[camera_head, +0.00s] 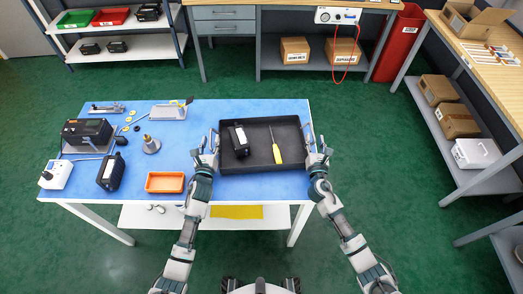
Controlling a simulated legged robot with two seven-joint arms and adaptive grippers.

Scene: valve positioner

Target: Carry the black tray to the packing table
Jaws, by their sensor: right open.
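The black tray (258,154) lies flat on the right part of the blue-topped table (190,118). In it are a black boxy device (239,141) on the left and a yellow-handled screwdriver (276,148) on the right. My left gripper (209,146) is at the tray's left wall; its fingers are too small to tell whether they are closed on the wall. My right gripper (320,148) is open at the tray's right wall. A wooden-topped table (480,58) with an open cardboard box (474,18) stands at the right, perhaps the packing table.
An orange bin (165,182), a metal fitting (151,145) and black devices (111,171) sit on the blue table left of the tray. A grey bench (225,28) and a red bin (398,43) stand behind. Green floor (375,125) is clear between the tables.

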